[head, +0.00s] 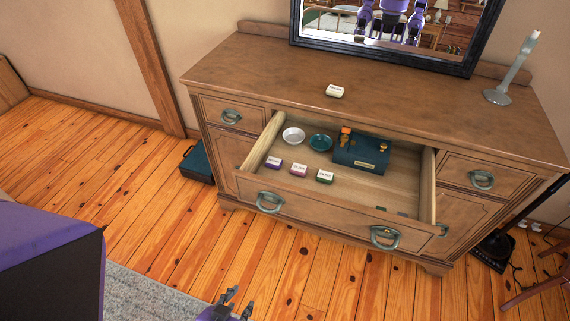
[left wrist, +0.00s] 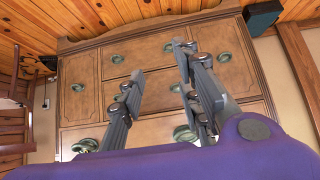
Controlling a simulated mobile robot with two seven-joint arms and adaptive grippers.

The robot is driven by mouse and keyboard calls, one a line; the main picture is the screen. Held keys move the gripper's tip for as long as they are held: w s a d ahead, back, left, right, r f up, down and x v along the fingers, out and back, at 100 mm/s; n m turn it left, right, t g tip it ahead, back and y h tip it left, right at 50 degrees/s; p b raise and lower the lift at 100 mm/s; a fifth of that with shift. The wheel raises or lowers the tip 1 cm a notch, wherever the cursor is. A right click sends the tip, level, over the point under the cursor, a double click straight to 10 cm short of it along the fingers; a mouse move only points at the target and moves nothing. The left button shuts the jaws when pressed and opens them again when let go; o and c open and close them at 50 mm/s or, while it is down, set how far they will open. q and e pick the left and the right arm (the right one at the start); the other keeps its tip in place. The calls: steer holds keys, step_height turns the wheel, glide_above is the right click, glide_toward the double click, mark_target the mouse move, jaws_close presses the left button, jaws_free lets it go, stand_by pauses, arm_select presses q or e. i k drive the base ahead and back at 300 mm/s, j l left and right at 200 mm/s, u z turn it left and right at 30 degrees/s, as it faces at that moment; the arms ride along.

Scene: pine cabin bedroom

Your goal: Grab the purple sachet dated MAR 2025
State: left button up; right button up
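A small purple sachet (head: 273,163) with a white label lies in the open drawer (head: 370,190) of the wooden dresser, near its front left. A pink sachet (head: 299,170) and a green sachet (head: 325,177) lie in a row to its right. A cream or yellowish sachet (head: 335,91) lies on the dresser top. The label dates are too small to read. My left gripper (head: 237,299) is low in front of the dresser, well short of the drawer. In the left wrist view its fingers (left wrist: 161,62) are apart and empty, pointing at the dresser front. My right gripper is not in view.
A mirror (head: 400,44) and a candlestick (head: 512,70) stand on top. A dark teal case (head: 197,164) lies on the floor at left. The floor in front is mostly clear.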

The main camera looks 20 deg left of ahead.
mark_target(273, 162)
steer(key=k+z, duration=0.25)
steer(key=k, duration=0.2)
steer(key=k+l+z, duration=0.25)
steer(key=k, duration=0.15)
steer(key=i+j+z, duration=0.1)
steer(key=j+z, duration=0.45)
steer(key=z, duration=0.15)
steer(key=i+j, duration=0.1)
steer(key=j, duration=0.35)
steer(key=i+j, duration=0.1)
steer(key=j, duration=0.3)
steer(key=i+j, duration=0.1)
steer(key=j, duration=0.35)
steer(key=i+j, duration=0.1)
steer(key=j, duration=0.35)
steer(key=i+j, duration=0.1)
steer(key=j, duration=0.35)
